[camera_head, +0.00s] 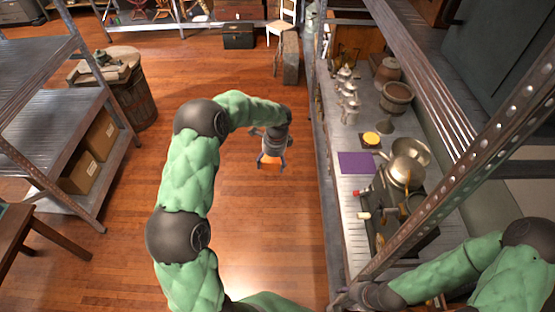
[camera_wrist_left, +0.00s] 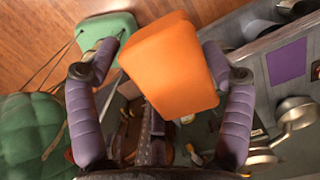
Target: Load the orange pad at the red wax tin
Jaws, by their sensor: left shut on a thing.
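My left gripper (camera_head: 270,162) hangs over the open wooden floor, left of the long counter. It is shut on the orange pad (camera_wrist_left: 172,66), a thick block with rounded edges, held tilted between the two purple-padded fingers in the left wrist view. In the head view the orange pad (camera_head: 269,158) shows only as a small patch at the fingertips. I cannot make out a red wax tin for sure. A small red item (camera_head: 357,193) lies near the purple mat (camera_head: 356,163) on the counter. My right arm ends low at the right, and its fingers cannot be made out.
A yellow round thing (camera_head: 371,138) on a dark square, pots (camera_head: 404,172) and a wooden bucket (camera_head: 397,97) stand on the counter. A metal shelf upright crosses in front of it. Shelving with boxes (camera_head: 101,134) and a barrel (camera_head: 135,100) stand left. The middle floor is clear.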

